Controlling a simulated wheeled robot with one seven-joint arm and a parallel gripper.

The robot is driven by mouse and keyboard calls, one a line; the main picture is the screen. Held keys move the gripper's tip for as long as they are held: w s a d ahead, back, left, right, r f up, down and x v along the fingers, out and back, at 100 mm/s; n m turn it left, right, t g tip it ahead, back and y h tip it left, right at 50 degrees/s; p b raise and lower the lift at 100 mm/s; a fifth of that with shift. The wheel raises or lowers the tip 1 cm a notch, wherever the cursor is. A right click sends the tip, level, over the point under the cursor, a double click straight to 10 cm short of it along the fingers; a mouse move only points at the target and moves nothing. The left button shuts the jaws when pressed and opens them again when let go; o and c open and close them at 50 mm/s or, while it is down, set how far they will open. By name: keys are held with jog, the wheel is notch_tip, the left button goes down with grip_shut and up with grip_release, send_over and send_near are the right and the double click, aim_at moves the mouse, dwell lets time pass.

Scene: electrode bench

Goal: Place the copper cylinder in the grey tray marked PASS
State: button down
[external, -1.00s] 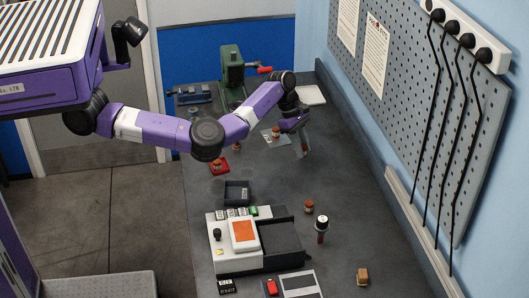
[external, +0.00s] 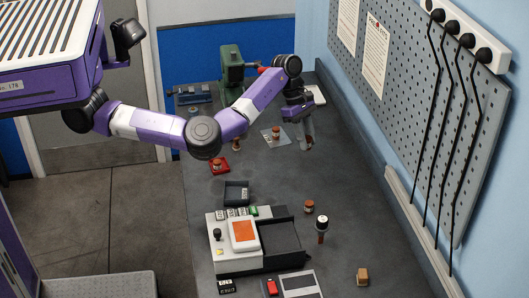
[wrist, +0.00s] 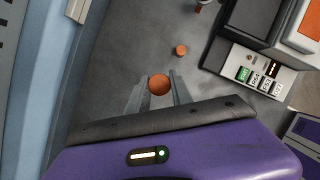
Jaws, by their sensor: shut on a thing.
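My gripper (external: 307,145) points down over the far right part of the bench. In the wrist view its fingers (wrist: 158,92) are shut on a copper cylinder (wrist: 160,85), seen end-on. In the external view the held cylinder is mostly hidden by the fingers. A dark grey tray (external: 237,203) stands behind the machine, nearer the camera than my gripper, to its lower left. I cannot read any PASS mark on it. It looks empty.
The machine with an orange screen (external: 243,232) and a black-topped tool (external: 321,224) are nearer the camera. The pegboard wall (external: 420,110) rises at right.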

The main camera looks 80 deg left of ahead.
jog(key=s+d+m, duration=0.1)
jog(key=s+d, duration=0.1)
jog(key=d, duration=0.1)
jog(key=n+g+y+p, duration=0.35)
jog(key=n+y, duration=0.45)
jog(key=n, duration=2.4)
send_over(236, 193)
jog(key=d, duration=0.1)
jog(key=f, duration=0.9)
jog(key=f+p, duration=0.1)
jog(key=f, duration=0.8)
jog(key=shift+d+f, duration=0.2)
jog(key=shift+f, duration=0.05)
